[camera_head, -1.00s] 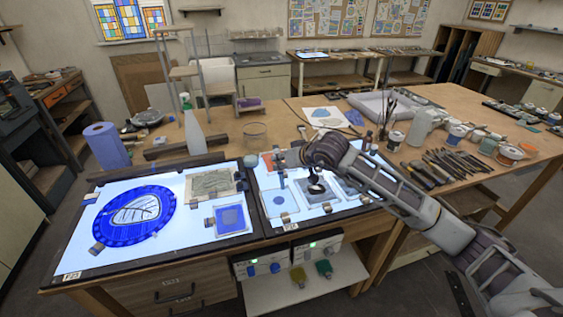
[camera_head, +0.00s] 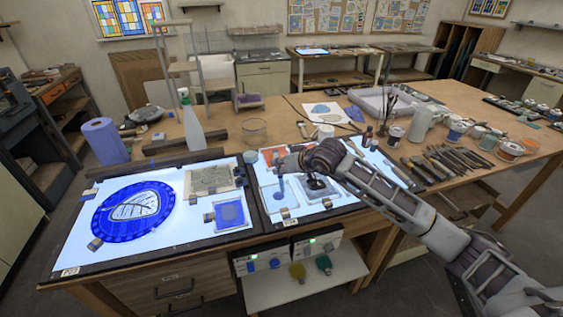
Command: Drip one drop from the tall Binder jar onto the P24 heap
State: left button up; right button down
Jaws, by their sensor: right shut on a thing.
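My right gripper (camera_head: 281,164) reaches over the smaller right light panel (camera_head: 346,206) from the right. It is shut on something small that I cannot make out. Below it lies a glass tile (camera_head: 291,207) with a blue patch (camera_head: 280,190). Just right of that, a dark heap (camera_head: 317,186) sits on a pale tile; its label is too small to read, so I cannot tell if it is P24. A small dark bottle (camera_head: 368,138) stands behind my forearm; I cannot tell if it is the Binder jar. My left gripper is not in view.
The larger left light panel (camera_head: 80,252) holds a round blue glass piece (camera_head: 103,226) and smaller tiles. A spray bottle (camera_head: 192,130) and clear beaker (camera_head: 254,131) stand behind. Brushes, tools and paint jars (camera_head: 509,150) crowd the right of the table.

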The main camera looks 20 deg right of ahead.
jog(key=shift+f, duration=0.65)
jog(key=shift+f+b, duration=0.25)
jog(key=shift+b, duration=0.55)
jog(key=shift+s+f+b, duration=0.1)
jog(key=shift+f+b, duration=0.35)
jog(key=shift+b, duration=0.5)
dwell(3.7)
jog(key=shift+r, duration=0.15)
jog(key=shift+r, duration=1.1)
jog(key=shift+r+p, duration=0.65)
jog(key=shift+r, duration=1.35)
